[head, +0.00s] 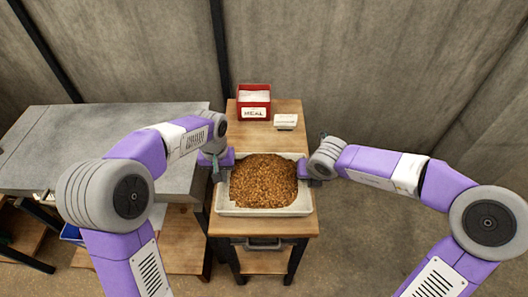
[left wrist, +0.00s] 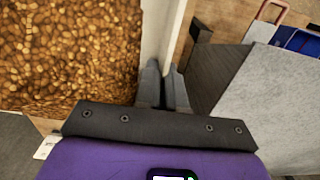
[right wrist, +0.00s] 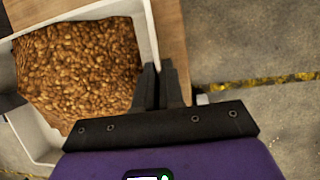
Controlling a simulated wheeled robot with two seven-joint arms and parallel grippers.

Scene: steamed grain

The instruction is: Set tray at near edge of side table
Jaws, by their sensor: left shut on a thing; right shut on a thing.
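The white tray (head: 264,211) holds a heap of brown grain (head: 264,182) and is over the near part of the wooden side table (head: 290,108). Whether its underside touches the tabletop cannot be told. My left gripper (head: 217,170) is shut on the tray's left wall; the left wrist view shows its fingers (left wrist: 163,85) on the pale rim (left wrist: 156,30). My right gripper (head: 311,170) is shut on the tray's right wall; the right wrist view shows its fingers (right wrist: 161,85) at the rim (right wrist: 150,35).
A red box labelled MEAL (head: 253,102) and a small white container (head: 286,121) stand at the back of the side table. A grey-topped table (head: 90,140) is close on the left. Open floor (head: 390,220) lies to the right.

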